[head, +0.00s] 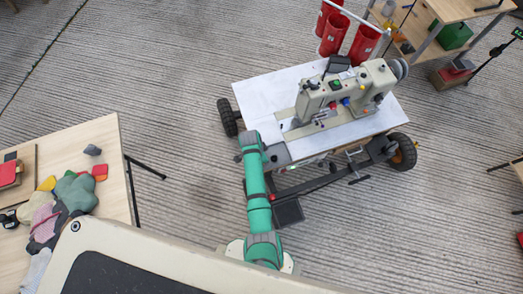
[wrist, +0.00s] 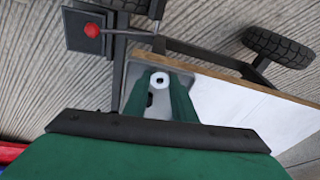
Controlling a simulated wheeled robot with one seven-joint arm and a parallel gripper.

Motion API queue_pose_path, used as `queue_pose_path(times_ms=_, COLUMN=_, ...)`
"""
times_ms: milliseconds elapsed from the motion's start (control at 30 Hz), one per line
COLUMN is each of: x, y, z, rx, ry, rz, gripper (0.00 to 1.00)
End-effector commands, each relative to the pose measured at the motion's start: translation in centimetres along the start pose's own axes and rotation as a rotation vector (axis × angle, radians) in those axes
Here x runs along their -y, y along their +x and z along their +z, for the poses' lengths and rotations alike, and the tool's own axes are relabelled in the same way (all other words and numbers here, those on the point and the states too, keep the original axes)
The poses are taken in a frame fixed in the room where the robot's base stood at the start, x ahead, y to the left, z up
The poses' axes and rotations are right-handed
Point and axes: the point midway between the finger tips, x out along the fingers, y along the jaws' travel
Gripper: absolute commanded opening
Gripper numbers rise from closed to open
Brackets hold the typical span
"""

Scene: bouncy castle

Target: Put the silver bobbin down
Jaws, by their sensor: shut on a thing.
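The silver bobbin (wrist: 159,79) shows in the wrist view as a small pale ring with a dark centre. It sits between the tips of my gripper's two green fingers (wrist: 160,86), which are shut on it. Below and around it is a grey plate (wrist: 137,84) at the end of the white sewing table (wrist: 228,98). I cannot tell whether the bobbin touches the plate. In the head view, my green arm reaches the table's near left corner; the fingers and bobbin are hidden there.
A beige sewing machine (head: 345,92) stands on the table, right of my arm. The table has black wheels (head: 403,152) and a low frame. A wooden table (head: 100,150) with cloth pieces is at left. The floor between the tables is clear.

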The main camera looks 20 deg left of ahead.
Motion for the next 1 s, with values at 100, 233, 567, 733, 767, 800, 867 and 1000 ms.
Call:
queue_pose_path(times_ms=100, x=0.0, y=0.0, z=0.0, rx=0.0, ry=0.0, rz=0.0, gripper=0.09)
queue_pose_path(times_ms=233, x=0.0, y=0.1, z=0.0, rx=0.0, ry=-0.001, rz=0.0, gripper=0.09)
queue_pose_path(times_ms=567, x=-0.1, y=0.1, z=-0.2, rx=-0.001, ry=0.004, rz=0.001, gripper=0.42)
queue_pose_path(times_ms=733, x=-0.1, y=-0.5, z=-0.3, rx=-0.001, ry=0.005, rz=-0.001, gripper=0.42)
queue_pose_path(times_ms=767, x=0.0, y=-0.8, z=-0.2, rx=-0.001, ry=0.004, rz=-0.002, gripper=0.42)
queue_pose_path(times_ms=800, x=0.0, y=-1.4, z=-0.1, rx=-0.001, ry=0.002, rz=-0.002, gripper=0.42)
queue_pose_path(times_ms=867, x=0.1, y=-2.4, z=0.0, rx=-0.001, ry=0.0, rz=-0.004, gripper=0.42)
queue_pose_path(times_ms=1000, x=0.1, y=-5.2, z=0.1, rx=0.0, ry=-0.003, rz=-0.005, gripper=0.42)
